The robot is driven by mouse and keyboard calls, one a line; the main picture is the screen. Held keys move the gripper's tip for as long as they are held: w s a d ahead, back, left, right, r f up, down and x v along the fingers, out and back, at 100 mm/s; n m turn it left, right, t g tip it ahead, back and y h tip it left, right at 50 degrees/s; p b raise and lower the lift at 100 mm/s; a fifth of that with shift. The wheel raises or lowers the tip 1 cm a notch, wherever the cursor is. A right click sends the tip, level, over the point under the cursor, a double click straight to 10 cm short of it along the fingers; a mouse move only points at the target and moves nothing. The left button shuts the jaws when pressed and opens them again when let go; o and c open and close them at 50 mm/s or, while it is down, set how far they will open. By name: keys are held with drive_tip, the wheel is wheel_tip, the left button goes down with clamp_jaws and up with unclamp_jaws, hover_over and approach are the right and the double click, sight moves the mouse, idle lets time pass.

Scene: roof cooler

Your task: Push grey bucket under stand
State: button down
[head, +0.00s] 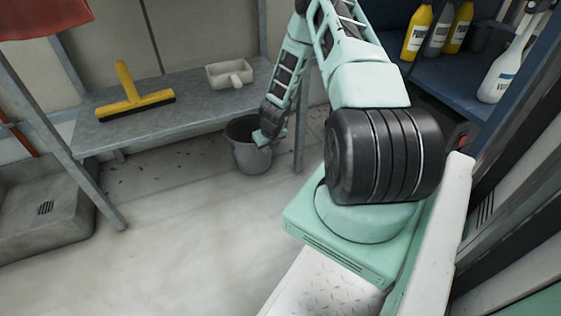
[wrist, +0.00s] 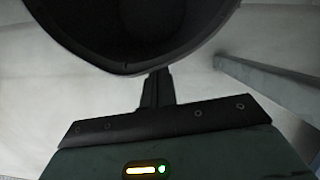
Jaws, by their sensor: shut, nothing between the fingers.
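The grey bucket (head: 252,155) stands upright on the floor at the front edge of the metal stand (head: 190,115), near the stand's right front leg. Part of its rim lies under the shelf edge in the head view. My gripper (head: 262,138) is at the bucket's front right side, low by the rim. In the wrist view the dark bucket (wrist: 135,62) fills the top, and my shut fingers (wrist: 157,88) point at its lower edge. Nothing is held. I cannot tell whether the fingertips touch the bucket.
A yellow squeegee (head: 135,98) and a white dustpan-like scoop (head: 230,75) lie on the stand. A grey floor sink (head: 45,210) is at the left. Bottles stand on a blue shelf (head: 440,80) at the right. The floor in front is clear.

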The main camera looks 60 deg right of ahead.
drive_tip(key=s+a+p, duration=0.4)
drive_tip(key=s, duration=0.7)
drive_tip(key=shift+a, duration=0.2)
drive_tip(key=shift+s, duration=0.15)
